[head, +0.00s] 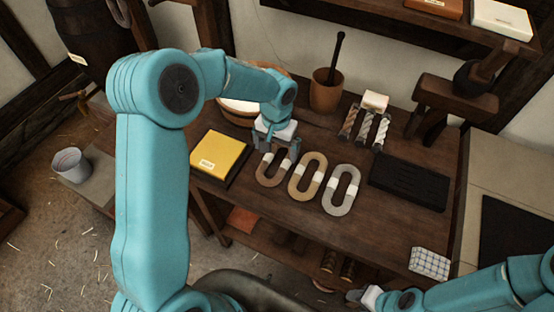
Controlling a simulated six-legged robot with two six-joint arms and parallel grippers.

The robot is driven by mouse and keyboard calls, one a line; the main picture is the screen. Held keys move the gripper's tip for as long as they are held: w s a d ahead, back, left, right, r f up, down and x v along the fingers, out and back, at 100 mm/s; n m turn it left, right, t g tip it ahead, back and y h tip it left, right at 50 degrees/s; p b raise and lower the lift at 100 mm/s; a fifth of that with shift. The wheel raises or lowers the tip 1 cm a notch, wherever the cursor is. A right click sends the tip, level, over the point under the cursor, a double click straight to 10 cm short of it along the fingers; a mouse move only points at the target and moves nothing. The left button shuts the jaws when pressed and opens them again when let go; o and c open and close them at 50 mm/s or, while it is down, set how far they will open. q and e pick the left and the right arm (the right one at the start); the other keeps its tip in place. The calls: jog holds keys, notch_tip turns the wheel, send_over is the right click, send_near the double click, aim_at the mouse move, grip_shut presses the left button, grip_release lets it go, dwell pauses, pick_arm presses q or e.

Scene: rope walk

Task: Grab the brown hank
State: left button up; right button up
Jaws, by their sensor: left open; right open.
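The brown hank (266,180) is an oval loop with white bands, lying flat on the dark wooden table (235,188). It is the leftmost of three hanks in a row, beside a tan hank (301,194) and a grey hank (338,211). My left gripper (262,143) is open, pointing down at the upper left end of the brown hank. It covers a little of that end; I cannot tell whether it touches. My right gripper (358,297) is low at the bottom edge, off the table's front, far from the hanks, and open.
A yellow labelled box (219,157) sits left of the brown hank. Behind my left gripper are a bowl (238,107) and a wooden pot (325,95) with a handle standing in it. A black tray (408,182) lies right of the grey hank. Table in front of the hanks is clear.

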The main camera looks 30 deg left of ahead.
aim_at(277, 164)
pick_arm(q)
jog(key=shift+s+f, duration=0.1)
jog(key=shift+f, duration=0.15)
jog(key=f+p, duration=0.1)
jog(key=f, duration=0.3)
jog(key=shift+w+p, duration=0.2)
jog(key=shift+p, duration=0.1)
jog(key=shift+f, duration=0.5)
jog(key=c, duration=0.9)
jog(key=shift+r, duration=0.15)
